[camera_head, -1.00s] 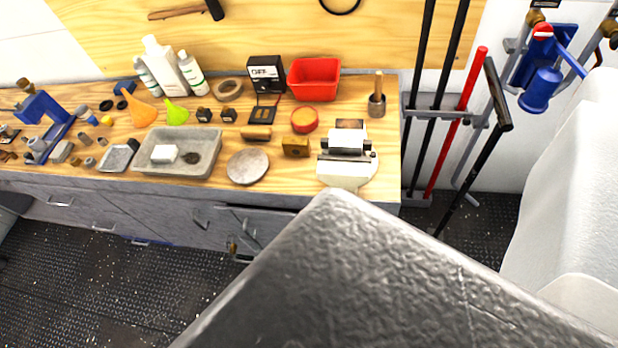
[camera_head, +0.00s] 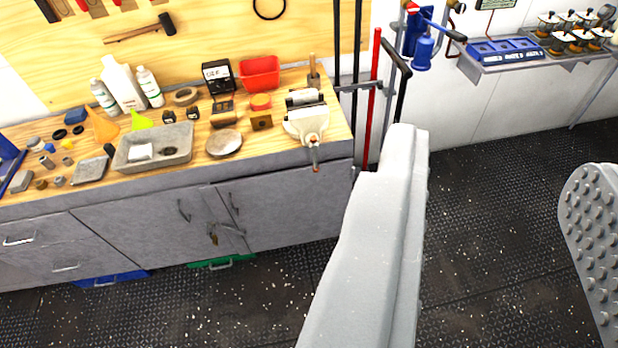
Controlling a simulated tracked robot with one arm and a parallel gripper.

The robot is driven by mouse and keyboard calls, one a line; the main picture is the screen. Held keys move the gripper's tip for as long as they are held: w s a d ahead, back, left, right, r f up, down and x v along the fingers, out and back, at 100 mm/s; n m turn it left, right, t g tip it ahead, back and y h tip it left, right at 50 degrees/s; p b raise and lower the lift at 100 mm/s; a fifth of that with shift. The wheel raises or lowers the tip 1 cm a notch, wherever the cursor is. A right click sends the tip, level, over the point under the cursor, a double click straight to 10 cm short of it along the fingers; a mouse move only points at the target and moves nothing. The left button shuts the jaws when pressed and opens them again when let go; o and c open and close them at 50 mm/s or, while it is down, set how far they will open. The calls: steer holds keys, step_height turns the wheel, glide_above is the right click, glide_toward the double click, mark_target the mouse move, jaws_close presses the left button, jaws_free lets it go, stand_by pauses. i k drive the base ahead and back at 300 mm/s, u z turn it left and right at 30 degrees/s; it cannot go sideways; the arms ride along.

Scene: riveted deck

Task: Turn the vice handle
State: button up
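The cream vice (camera_head: 306,122) is mounted at the right end of the wooden workbench. Its thin brownish handle (camera_head: 315,158) hangs at the front, beyond the bench edge. My gripper (camera_head: 500,160) appears as two large pale parts close to the camera. One long white part reaches up from the bottom centre, and a grey studded pad is cut off by the right edge. A wide empty gap lies between them. The white part is right of the vice in the picture, and the handle looks clear of it.
The workbench (camera_head: 100,190) holds a grey stone tray (camera_head: 178,157), a red bin (camera_head: 259,72), bottles and small parts. Red and black rods (camera_head: 371,100) stand right of it. A wall shelf (camera_head: 490,63) is at upper right. The dark studded floor (camera_head: 200,310) in front is open.

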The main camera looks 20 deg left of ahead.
mark_target(312, 139)
steer(key=u, duration=0.55)
steer(key=i, duration=0.95)
steer(key=z, duration=0.45)
steer(key=k, duration=0.7)
steer(key=u, duration=0.35)
steer(key=i, duration=1)
steer(key=z, duration=0.1)
